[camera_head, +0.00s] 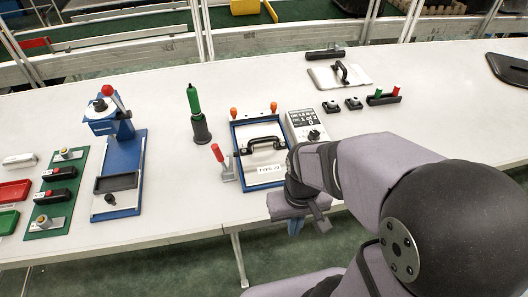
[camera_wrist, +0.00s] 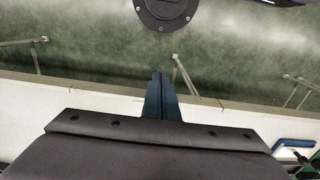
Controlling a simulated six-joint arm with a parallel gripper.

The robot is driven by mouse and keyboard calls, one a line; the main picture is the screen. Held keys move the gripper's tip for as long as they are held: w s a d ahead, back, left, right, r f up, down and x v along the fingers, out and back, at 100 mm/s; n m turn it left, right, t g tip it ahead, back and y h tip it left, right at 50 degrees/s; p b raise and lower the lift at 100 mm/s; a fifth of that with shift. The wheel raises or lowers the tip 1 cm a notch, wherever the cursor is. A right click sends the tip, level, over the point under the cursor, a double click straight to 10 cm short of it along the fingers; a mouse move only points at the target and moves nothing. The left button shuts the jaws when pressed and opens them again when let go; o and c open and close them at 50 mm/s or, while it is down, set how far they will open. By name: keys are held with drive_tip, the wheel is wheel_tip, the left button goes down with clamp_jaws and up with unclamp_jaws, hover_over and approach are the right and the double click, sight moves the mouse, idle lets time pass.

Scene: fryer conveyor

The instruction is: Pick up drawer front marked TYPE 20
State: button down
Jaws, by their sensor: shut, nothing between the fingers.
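The drawer front (camera_head: 262,163) is a light plate with a black bow handle (camera_head: 263,144) and a label that seems to read TYPE 2-something; the last digit is unclear. It lies in a blue frame (camera_head: 237,143) near the table's front edge in the head view. My gripper (camera_head: 295,226) is just right of and in front of the frame, at the table edge, apart from the handle. In the wrist view my gripper (camera_wrist: 159,80) has its blue fingers together and empty, pointing over the floor beyond the edge. My arm hides the area right of the frame.
A red-handled clamp (camera_head: 222,163) stands left of the frame, and two orange knobs (camera_head: 234,112) are at its back. A grey box with a display (camera_head: 303,124) is to the right. A green-topped bottle (camera_head: 197,112) and a blue press (camera_head: 122,165) stand further left.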

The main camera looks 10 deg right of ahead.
drive_tip(key=c, duration=1.6)
unclamp_jaws()
drive_tip(key=shift+o, duration=0.2)
drive_tip(key=shift+w, duration=0.1)
